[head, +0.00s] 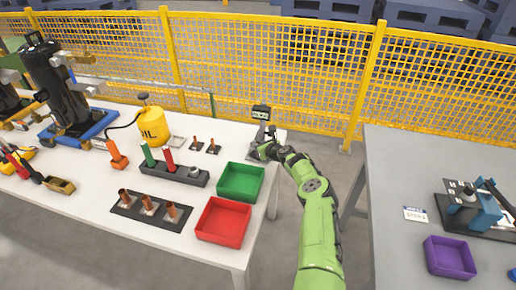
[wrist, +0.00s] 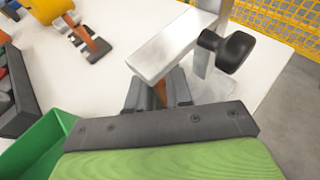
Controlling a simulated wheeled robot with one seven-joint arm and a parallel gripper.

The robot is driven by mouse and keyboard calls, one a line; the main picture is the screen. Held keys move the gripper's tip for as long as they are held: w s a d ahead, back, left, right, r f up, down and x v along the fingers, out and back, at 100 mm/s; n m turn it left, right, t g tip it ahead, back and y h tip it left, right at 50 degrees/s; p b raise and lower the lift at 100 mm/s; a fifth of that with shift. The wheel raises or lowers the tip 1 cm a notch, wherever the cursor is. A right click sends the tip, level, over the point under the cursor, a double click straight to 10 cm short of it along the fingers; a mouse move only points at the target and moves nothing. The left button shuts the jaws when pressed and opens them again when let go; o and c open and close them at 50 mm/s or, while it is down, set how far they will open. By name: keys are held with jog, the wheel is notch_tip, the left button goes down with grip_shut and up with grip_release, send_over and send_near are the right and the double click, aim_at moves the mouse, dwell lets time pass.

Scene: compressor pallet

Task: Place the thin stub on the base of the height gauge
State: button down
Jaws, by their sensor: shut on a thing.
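The height gauge (head: 261,113) stands at the far right corner of the white table, its dark display showing in the head view. In the wrist view its pale metal measuring arm (wrist: 168,46), upright column and black knob (wrist: 228,50) are close in front of my gripper. Its light base (wrist: 212,88) shows partly behind the fingers. My gripper (wrist: 157,92) is shut on a copper-coloured thin stub (wrist: 178,88), only partly visible below the measuring arm. The stub's lower end is hidden, so I cannot tell whether it touches the base. In the head view my gripper (head: 264,148) is beside the gauge.
A green bin (head: 240,182) and a red bin (head: 222,220) stand near my arm. Copper pieces stand in a dark rack (head: 150,209). A yellow oil can (head: 153,124) stands further left. A yellow mesh fence (head: 270,60) runs behind. A grey table (head: 400,165) is at right.

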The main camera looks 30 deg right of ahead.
jog(key=shift+s+d+r, duration=0.1)
jog(key=shift+r, duration=0.05)
jog(key=shift+f, duration=0.25)
jog(key=c, duration=1)
grip_release()
jog(key=shift+r, duration=0.1)
